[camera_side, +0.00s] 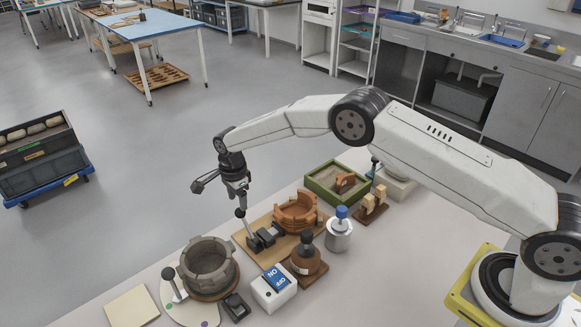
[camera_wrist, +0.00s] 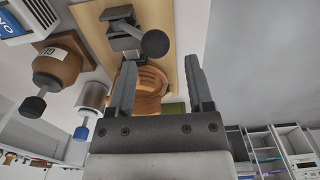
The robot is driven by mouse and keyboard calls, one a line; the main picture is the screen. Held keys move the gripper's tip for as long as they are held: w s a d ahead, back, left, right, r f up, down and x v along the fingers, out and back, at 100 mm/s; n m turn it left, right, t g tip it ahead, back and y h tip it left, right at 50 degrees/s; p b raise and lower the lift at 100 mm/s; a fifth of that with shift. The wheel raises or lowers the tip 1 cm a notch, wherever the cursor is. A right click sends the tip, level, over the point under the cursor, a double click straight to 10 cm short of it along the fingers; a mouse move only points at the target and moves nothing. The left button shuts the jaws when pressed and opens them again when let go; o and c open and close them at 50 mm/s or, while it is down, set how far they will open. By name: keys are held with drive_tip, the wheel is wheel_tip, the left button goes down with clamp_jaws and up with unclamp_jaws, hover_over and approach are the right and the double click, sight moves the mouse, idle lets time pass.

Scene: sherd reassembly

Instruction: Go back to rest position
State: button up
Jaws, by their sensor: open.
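My gripper (camera_side: 238,196) is open and empty. It points down above the wooden board (camera_side: 272,222), just over a lever with a black ball knob (camera_side: 240,212) on a dark clamp (camera_side: 262,239). In the wrist view, the two fingers of my gripper (camera_wrist: 160,68) stand apart. The ball knob (camera_wrist: 155,43) shows beyond the fingertips. An orange sherd bowl (camera_side: 296,212) sits on the board beside the clamp; it shows partly between the fingers in the wrist view (camera_wrist: 150,82). I cannot tell whether the gripper touches the knob.
A grey pot (camera_side: 208,266), a white box with a blue switch (camera_side: 274,289), a brown glue jar (camera_side: 306,262) and a metal can (camera_side: 340,236) stand in front of the board. A green sand tray (camera_side: 321,190) and a wooden rack (camera_side: 370,208) are behind. The air left of my gripper is clear.

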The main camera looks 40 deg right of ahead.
drive_tip(key=shift+s+d+r+n, duration=0.15)
drive_tip(key=shift+d+r+n, duration=0.15)
drive_tip(key=shift+r, duration=0.15)
drive_tip(key=s+d+r+n+t, duration=0.1)
drive_tip(key=s+d+r+n, duration=0.65)
drive_tip(key=s+r, duration=0.25)
drive_tip(key=s+d+r+n, duration=0.1)
drive_tip(key=s+n, duration=0.4)
drive_tip(key=s, duration=0.5)
drive_tip(key=s+d+r+n+t, duration=0.1)
drive_tip(key=s+d+n, duration=0.3)
drive_tip(key=s, duration=0.7)
drive_tip(key=shift+s+d+r+n+t, duration=0.15)
drive_tip(key=shift+s+r+n+t, duration=0.05)
drive_tip(key=shift+r+n+t, duration=0.2)
